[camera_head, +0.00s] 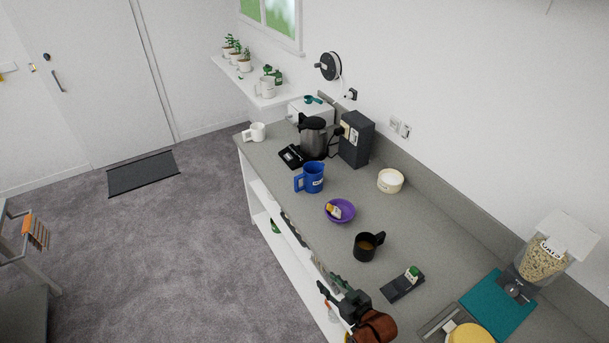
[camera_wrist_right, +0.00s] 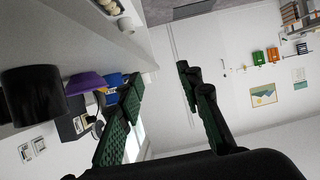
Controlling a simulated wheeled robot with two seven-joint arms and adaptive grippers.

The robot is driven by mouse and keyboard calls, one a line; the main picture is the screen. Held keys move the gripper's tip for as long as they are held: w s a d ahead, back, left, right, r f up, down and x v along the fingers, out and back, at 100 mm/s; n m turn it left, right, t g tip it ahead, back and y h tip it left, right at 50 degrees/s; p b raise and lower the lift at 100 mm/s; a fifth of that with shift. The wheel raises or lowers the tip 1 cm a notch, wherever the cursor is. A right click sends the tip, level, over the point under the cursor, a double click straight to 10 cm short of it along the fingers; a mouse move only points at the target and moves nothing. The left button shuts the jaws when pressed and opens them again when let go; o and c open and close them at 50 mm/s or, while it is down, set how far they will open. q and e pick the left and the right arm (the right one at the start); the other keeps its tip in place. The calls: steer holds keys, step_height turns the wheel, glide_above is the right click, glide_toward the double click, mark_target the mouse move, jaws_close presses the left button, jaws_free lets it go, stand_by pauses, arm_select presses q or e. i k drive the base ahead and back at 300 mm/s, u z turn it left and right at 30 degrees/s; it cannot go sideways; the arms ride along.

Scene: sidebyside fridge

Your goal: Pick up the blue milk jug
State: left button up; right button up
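The blue milk jug (camera_head: 313,178) stands upright on the grey counter, with its handle toward the left in the head view. In the right wrist view a part of the blue jug (camera_wrist_right: 115,80) shows beyond the purple bowl, partly hidden by a finger. My right gripper (camera_head: 335,290) is at the counter's front edge, well nearer to me than the jug and apart from it. Its two green-padded fingers (camera_wrist_right: 160,78) are spread with nothing between them. My left gripper is not in view.
Between gripper and jug are a black mug (camera_head: 366,247) and a purple bowl (camera_head: 341,211) with a small item. A black scale (camera_head: 291,157), kettle (camera_head: 313,138) and dark grey machine (camera_head: 356,140) stand behind the jug. A cream tub (camera_head: 390,181) is to its right.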

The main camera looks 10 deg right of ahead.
mark_target(312, 175)
steer(key=z, duration=0.05)
steer(key=i, duration=1.5)
